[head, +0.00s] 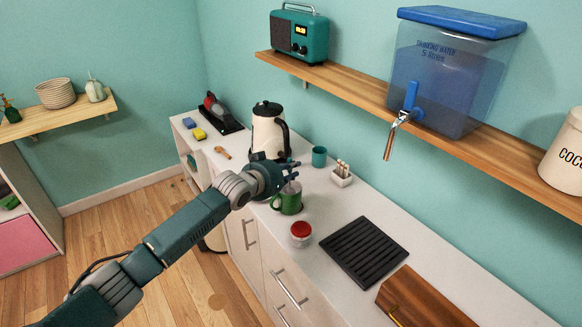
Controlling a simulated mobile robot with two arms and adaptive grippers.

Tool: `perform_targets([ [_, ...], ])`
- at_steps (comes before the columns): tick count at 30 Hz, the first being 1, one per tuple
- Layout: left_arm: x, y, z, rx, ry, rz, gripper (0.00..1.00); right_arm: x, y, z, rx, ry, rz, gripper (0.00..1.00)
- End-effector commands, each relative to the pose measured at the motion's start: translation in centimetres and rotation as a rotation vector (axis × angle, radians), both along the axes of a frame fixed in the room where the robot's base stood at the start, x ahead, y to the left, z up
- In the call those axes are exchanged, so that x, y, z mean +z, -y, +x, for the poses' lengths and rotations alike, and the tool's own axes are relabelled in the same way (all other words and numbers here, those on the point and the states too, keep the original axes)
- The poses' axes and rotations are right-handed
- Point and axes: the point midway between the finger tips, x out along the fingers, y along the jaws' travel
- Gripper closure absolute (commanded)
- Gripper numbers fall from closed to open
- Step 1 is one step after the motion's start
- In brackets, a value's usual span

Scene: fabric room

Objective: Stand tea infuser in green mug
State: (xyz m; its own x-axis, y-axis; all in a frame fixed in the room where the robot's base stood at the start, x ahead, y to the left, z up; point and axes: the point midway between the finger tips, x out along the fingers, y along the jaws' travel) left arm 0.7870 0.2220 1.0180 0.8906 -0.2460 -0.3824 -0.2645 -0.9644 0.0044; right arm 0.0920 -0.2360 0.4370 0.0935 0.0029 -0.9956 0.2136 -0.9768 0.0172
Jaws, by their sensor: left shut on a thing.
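The green mug (288,204) stands upright on the white counter, its handle toward the left. My left gripper (293,173) is just above the mug's rim and shut on the tea infuser (291,187), a small grey thing. The infuser is at the mug's mouth; its lower part is hidden, and I cannot tell whether it touches the bottom. My right gripper is out of view.
On the counter (335,210), a cream kettle (268,130) stands behind my gripper. A teal cup (319,156), a white holder with sticks (342,175), a red-lidded jar (301,232) and a black rack (363,252) are nearby. A blue water dispenser (450,80) is on the shelf above.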

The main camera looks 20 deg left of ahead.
Motion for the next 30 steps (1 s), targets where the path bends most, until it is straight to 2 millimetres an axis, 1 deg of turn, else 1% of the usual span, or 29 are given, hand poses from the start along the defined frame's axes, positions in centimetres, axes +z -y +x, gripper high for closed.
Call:
perform_targets([
  [1, -0.47, 0.01, 0.02, 0.0, 0.001, 0.0, 1.0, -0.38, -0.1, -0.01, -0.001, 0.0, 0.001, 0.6],
  [4, -0.8, 0.0, 0.03, 0.0, 0.002, -0.001, 1.0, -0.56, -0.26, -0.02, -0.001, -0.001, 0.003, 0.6],
  [14, -0.91, -0.01, 0.03, 0.0, 0.002, 0.0, 1.0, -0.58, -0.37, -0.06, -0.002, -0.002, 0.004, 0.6],
  [15, -0.91, -0.01, 0.03, 0.0, 0.002, -0.001, 0.77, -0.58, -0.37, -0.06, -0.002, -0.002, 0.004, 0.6],
  [17, -0.92, -0.01, 0.02, 0.0, 0.002, -0.001, 0.65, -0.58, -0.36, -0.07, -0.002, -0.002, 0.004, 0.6],
  [18, -0.92, 0.0, 0.02, 0.0, 0.002, -0.001, 0.61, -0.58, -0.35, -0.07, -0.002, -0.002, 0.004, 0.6],
  [24, -0.93, -0.01, 0.02, 0.0, 0.001, 0.0, 0.61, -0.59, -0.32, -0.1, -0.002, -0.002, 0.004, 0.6],
  [26, -0.96, -0.02, -0.01, 0.0, 0.0, 0.0, 0.61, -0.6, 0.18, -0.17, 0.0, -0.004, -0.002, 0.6],
  [30, -0.77, -0.22, -0.56, 0.0, 0.0, -0.001, 0.61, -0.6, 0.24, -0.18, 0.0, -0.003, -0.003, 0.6],
])
